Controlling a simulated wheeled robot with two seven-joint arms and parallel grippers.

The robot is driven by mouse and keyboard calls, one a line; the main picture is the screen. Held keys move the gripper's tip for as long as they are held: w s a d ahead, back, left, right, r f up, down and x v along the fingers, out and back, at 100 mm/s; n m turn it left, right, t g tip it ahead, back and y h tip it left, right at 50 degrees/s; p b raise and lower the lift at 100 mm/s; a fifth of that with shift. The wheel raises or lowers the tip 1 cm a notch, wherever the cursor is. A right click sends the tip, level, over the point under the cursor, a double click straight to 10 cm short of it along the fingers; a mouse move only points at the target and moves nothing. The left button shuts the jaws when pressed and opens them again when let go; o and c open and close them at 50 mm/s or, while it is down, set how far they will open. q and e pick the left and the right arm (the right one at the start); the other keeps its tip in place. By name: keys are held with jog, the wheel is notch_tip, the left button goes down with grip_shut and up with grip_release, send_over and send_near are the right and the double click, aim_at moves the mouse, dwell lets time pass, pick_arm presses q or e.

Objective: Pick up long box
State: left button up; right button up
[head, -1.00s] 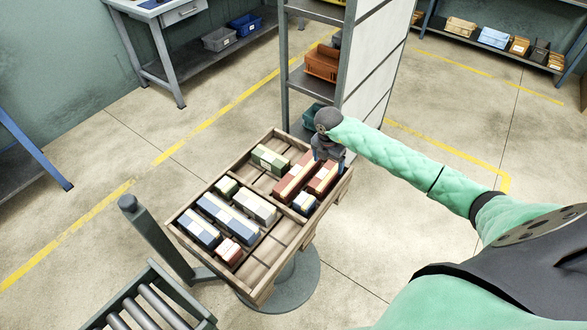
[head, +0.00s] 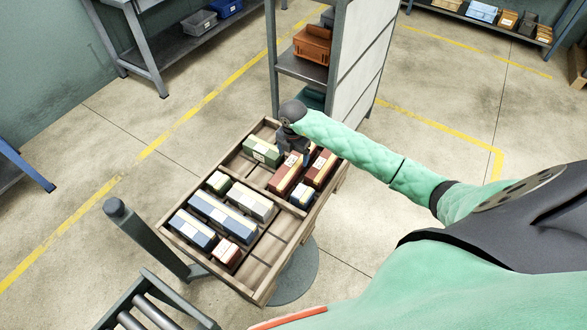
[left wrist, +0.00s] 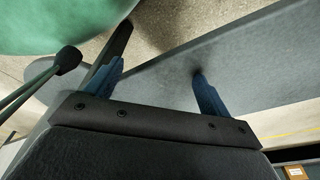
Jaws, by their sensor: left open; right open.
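Long boxes lie in a wooden tray (head: 262,291). A long red box with a cream band (head: 284,181) lies in the far right section, beside a second red box (head: 322,166). A long blue box with a cream band (head: 221,214) lies in the near left section. My right gripper (head: 294,157) points down, open, at the far end of the first red box, with its fingers around or just above that end; I cannot tell whether they touch. My left gripper (left wrist: 157,84) is open and empty in the left wrist view, before a grey surface.
The tray also holds a green box (head: 262,151), a white-grey box (head: 250,203) and several small boxes. A grey shelf rack (head: 303,70) stands close behind the tray. A grey post (head: 146,240) and a roller conveyor (head: 150,305) stand at the near left.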

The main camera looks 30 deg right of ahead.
aim_at(294, 162)
jog(key=shift+s+d+f+b, duration=0.1)
jog(key=shift+f+b, duration=0.1)
jog(key=shift+f, duration=0.35)
jog(key=shift+s+f+b, duration=0.1)
jog(key=shift+f+b, duration=0.05)
jog(key=shift+f, duration=0.4)
pick_arm(q)
jog(key=shift+w+d+r, duration=0.3)
jog(key=shift+w+r, duration=0.2)
jog(key=shift+w, duration=0.1)
jog(key=shift+w+d+r, duration=0.3)
jog(key=shift+w+r, duration=0.15)
jog(key=shift+w, duration=0.15)
pick_arm(e)
jog(key=shift+f, duration=0.45)
jog(key=shift+r, duration=0.1)
jog(key=c, duration=1.8)
